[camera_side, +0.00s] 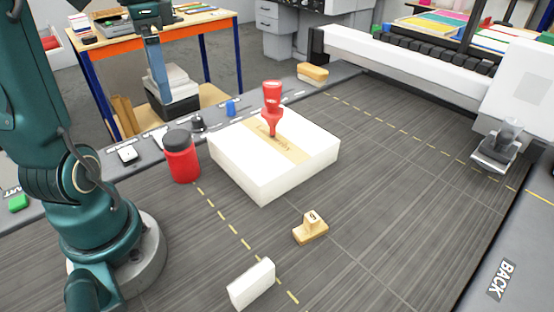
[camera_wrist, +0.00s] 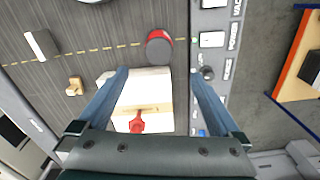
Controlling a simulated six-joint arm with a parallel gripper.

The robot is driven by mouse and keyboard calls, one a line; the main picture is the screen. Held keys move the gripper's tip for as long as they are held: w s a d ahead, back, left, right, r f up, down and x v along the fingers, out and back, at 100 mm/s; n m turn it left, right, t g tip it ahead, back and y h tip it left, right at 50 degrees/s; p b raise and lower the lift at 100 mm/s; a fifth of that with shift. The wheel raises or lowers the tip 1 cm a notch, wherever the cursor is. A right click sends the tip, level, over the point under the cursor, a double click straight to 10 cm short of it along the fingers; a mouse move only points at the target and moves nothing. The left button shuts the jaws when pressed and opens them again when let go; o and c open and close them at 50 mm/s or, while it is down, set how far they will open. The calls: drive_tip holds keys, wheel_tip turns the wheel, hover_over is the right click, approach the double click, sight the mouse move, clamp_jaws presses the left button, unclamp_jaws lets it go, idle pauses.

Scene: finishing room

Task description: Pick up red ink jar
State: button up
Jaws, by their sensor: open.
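The red ink jar (camera_side: 183,163) is a red cylinder with a dark lid. It stands upright on the grey bed, left of a white paper block. In the wrist view the jar (camera_wrist: 152,57) shows from above, just beyond the fingertips and between them sideways. My gripper (camera_side: 159,92) is open and empty, high above the bed, behind the jar in the side view. In the wrist view its two blue fingers (camera_wrist: 160,72) are spread wide, with the white block below and between them.
The white block (camera_side: 235,165) with a tan band carries a red tool (camera_side: 272,110) close to the jar. A wooden stamp (camera_side: 310,228), a white bar (camera_side: 251,284) and a wooden block (camera_side: 312,74) lie on the bed. A control strip (camera_side: 127,155) runs behind the jar.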

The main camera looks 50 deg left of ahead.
sight(183, 162)
wheel_tip(183, 162, down, 19)
drive_tip(key=shift+d+f, duration=0.1)
drive_tip(key=shift+f, duration=0.1)
idle(0.5)
drive_tip(key=shift+c, duration=0.3)
clamp_jaws()
